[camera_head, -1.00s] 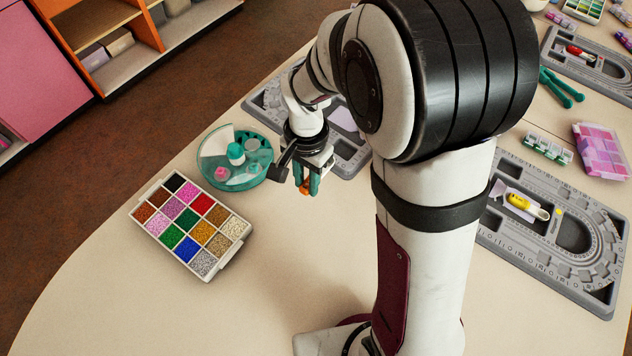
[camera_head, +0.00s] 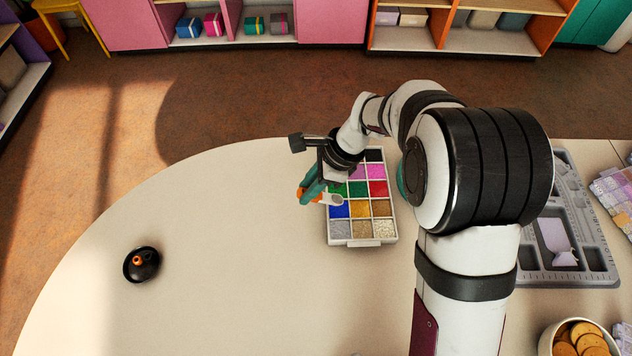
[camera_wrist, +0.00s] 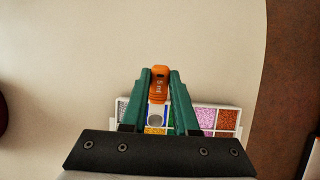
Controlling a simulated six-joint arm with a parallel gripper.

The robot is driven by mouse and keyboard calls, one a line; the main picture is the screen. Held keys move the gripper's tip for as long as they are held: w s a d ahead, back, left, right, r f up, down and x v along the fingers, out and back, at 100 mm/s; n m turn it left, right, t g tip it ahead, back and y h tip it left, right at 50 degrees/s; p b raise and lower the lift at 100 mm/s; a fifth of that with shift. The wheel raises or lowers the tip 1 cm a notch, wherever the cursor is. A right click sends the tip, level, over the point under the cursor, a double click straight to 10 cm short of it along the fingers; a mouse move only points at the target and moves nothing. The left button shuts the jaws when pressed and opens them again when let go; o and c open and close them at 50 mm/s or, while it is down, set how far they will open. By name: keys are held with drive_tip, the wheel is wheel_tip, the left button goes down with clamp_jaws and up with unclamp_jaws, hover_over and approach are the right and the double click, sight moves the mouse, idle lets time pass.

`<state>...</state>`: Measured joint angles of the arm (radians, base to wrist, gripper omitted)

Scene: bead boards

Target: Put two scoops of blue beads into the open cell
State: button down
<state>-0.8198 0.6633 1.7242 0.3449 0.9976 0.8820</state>
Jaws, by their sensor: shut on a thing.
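My gripper (camera_head: 314,188) is shut on a small scoop with an orange handle (camera_wrist: 160,82) and a pale bowl (camera_head: 336,200). The scoop is above the white bead tray (camera_head: 364,243), at the tray's left side. Its bowl shows over the border of a green cell and the blue bead cell (camera_head: 340,211). In the wrist view the bowl looks grey; whether it holds beads I cannot tell. A teal edge (camera_head: 402,180) shows beside my arm, probably the round teal dish. The open cell cannot be made out.
A dark round object with an orange tip (camera_head: 141,264) stands at the left. A grey bead board (camera_head: 588,270) and a bowl of biscuits (camera_head: 546,345) are at the right.

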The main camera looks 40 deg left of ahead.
sight(321, 194)
drive_tip(key=shift+w+d+f+g+y, duration=0.45)
drive_tip(key=shift+f+g+y, duration=0.05)
drive_tip(key=shift+f, duration=0.2)
drive_tip(key=shift+w+d+f, duration=0.1)
drive_tip(key=shift+f, duration=0.55)
drive_tip(key=shift+w+d+f, duration=0.1)
drive_tip(key=shift+f, duration=0.5)
drive_tip(key=shift+r, duration=0.15)
